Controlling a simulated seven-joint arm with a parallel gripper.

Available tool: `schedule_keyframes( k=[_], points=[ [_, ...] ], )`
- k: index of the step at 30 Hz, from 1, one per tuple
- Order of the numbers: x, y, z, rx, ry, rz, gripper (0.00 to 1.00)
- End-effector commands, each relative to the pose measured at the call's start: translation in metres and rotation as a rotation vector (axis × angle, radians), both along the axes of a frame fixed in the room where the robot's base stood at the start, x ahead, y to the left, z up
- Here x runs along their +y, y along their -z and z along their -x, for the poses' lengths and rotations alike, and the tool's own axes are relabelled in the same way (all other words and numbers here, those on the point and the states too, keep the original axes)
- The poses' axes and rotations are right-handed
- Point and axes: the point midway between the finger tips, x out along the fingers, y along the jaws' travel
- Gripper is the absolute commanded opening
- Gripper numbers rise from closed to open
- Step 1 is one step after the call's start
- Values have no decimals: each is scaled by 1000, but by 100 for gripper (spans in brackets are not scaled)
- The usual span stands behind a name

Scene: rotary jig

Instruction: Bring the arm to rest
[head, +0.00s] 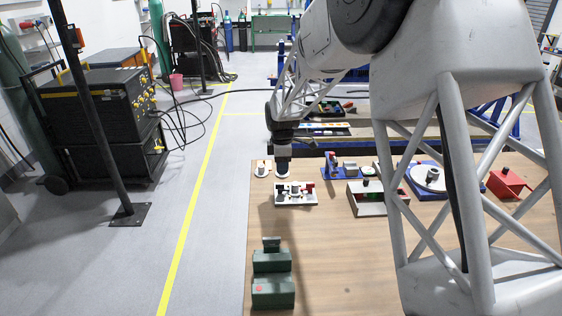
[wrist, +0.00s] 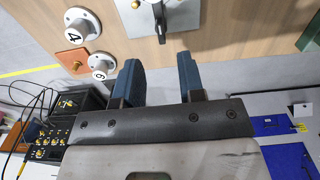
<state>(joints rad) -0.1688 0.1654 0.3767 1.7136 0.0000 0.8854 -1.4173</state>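My gripper (wrist: 158,70) shows in the wrist view with its two blue fingers spread apart and nothing between them. In the head view my arm reaches over the wooden table (head: 340,260), and my gripper (head: 283,168) hangs at the table's left side, near a white tray with small parts (head: 295,194). I cannot tell its exact height. In the wrist view, a pale plate with a black lever (wrist: 158,20) lies beyond the fingertips.
In the wrist view, grey round pieces marked 4 (wrist: 80,24) and 6 (wrist: 101,67) stand near a copper-coloured plate (wrist: 72,62). In the head view, green blocks (head: 272,291) stand at the front left and a white disc on a blue base (head: 428,178) at right. The table's front middle is clear.

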Motion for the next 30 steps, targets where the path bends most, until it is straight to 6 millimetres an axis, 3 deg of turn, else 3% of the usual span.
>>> schedule_keyframes(
  k=[5, 11, 30],
  points=[
    [-3, -6, 5, -4, 20, 0, 36],
    [-14, -29, 26, -17, 100, -3, 36],
    [-70, -125, 165, -84, 590, -33, 36]
  ],
)
